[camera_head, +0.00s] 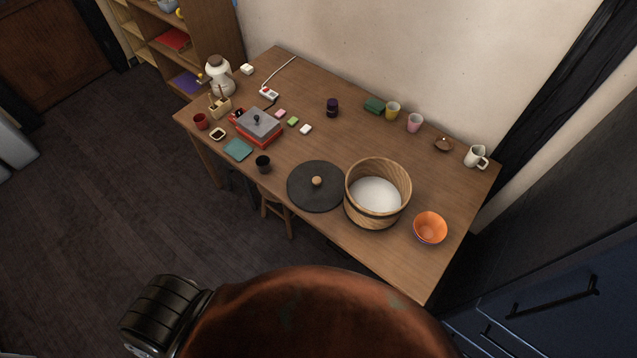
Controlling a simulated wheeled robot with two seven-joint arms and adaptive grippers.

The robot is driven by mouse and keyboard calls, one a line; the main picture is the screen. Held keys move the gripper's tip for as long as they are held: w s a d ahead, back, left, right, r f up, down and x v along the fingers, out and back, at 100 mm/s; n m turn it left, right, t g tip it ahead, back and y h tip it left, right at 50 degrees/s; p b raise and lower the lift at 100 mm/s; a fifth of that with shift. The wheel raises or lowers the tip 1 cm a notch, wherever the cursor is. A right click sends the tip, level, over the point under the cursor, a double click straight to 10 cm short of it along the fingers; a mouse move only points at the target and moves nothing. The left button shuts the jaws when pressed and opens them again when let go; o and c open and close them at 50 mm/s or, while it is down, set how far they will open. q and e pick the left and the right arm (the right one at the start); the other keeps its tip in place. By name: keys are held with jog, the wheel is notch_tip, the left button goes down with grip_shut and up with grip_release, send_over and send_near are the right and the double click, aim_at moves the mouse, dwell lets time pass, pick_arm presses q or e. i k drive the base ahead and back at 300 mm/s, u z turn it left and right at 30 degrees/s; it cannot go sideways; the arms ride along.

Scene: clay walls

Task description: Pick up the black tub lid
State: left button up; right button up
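The black tub lid (309,196) is a flat round disc with a small wooden knob (317,181) at its middle. It lies on the wooden table (330,140) near the front edge, just left of the wooden tub (362,208). The tub stands open with white contents (375,194) inside. Neither of my grippers shows in the head view; only a rusty rounded part and a dark joint of mine show at the bottom.
An orange bowl (430,228) stands right of the tub, and a dark cup (263,164) left of the lid. A red-based box (258,125) and small items crowd the table's left. A stool (275,211) stands partly under the front edge. Dark floor (110,210) is clear at left.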

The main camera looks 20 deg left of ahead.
aim_at(313, 186)
jog(key=z, duration=2.95)
jog(key=k, duration=1.1)
jog(key=u, duration=1.95)
